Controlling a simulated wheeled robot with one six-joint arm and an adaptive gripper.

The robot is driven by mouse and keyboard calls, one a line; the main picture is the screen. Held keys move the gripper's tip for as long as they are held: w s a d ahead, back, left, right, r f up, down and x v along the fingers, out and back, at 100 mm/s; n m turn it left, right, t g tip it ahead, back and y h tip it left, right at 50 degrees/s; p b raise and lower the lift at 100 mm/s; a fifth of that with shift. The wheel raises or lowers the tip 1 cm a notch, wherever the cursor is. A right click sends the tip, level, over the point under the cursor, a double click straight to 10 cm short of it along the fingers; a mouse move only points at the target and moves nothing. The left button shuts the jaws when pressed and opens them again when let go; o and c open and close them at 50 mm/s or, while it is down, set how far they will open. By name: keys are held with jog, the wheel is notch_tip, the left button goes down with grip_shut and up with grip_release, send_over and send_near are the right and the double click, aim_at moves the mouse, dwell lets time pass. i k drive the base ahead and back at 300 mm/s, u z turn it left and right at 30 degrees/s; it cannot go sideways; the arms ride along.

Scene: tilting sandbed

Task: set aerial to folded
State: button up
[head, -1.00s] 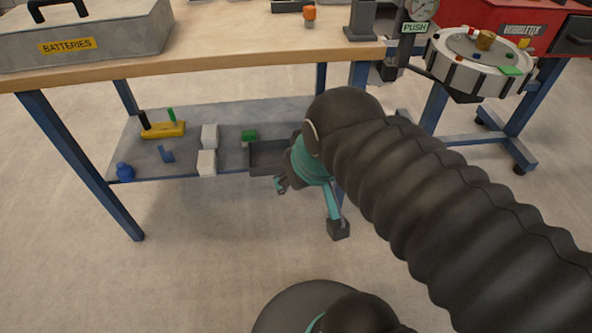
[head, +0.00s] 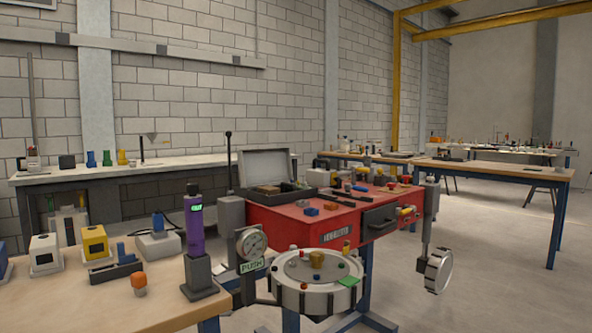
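I cannot tell for certain which thing is the aerial. A thin black upright rod (head: 228,160) with a small knob on top stands above a grey cylinder (head: 232,215) at the left of the red cabinet; it may be the aerial. A purple handheld device (head: 194,228) with a small green display stands upright in a dark grey holder (head: 198,275) on the wooden bench. Thin upright rods also show on the far white bench, too small to make out. My gripper is outside the head view.
A round white-rimmed tray (head: 290,300) with small coloured pieces stands in front of the red cabinet (head: 320,229). A pressure gauge (head: 251,243) and PUSH sign are beside it. The wooden bench (head: 95,312) fills the lower left. Open floor (head: 480,285) lies at right.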

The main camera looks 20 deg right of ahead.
aim_at(228, 134)
jog(key=z, duration=2.05)
jog(key=i, duration=2.6)
jog(key=u, duration=1.4)
